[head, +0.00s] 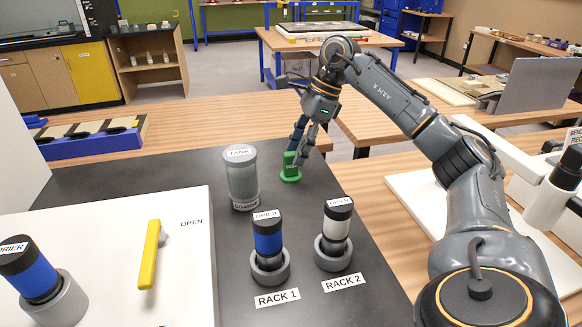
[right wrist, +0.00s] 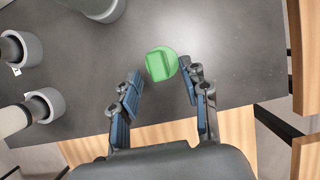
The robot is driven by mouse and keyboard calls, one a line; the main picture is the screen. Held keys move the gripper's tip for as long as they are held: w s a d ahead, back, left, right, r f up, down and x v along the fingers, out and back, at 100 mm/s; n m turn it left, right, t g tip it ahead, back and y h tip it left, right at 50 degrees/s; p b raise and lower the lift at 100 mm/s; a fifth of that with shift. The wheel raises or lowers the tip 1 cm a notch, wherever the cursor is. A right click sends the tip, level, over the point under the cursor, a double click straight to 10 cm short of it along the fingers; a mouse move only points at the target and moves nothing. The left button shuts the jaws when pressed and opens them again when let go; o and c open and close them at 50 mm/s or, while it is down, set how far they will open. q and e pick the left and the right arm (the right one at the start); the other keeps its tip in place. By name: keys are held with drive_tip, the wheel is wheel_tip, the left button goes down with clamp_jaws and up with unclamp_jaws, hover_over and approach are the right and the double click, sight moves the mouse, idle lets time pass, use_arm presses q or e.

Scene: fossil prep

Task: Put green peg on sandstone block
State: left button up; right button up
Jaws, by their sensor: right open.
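The green peg (head: 290,168) stands on the dark worktop near its far edge, on a round green base. It also shows in the right wrist view (right wrist: 161,64) as a green block on a round disc. My right gripper (head: 298,150) is right at the peg in the head view, pointing down. In the right wrist view its two fingers are spread apart, with the peg between and just beyond their tips (right wrist: 160,80); I see no clear grip on it. I cannot pick out a sandstone block for sure. My left gripper is not in view.
A grey-green tank (head: 242,180) stands left of the peg. Nearer are a blue cylinder (head: 267,236) at Rack 1 and a white one (head: 336,222) at Rack 2, in grey holders. A white panel with a yellow handle (head: 149,254) is at left. Worktop right of the peg is clear.

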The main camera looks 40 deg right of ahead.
sight(294, 153)
drive_tip(key=x, duration=0.3)
drive_tip(key=shift+w+a+f, duration=0.15)
drive_tip(key=shift+a, duration=0.1)
clamp_jaws()
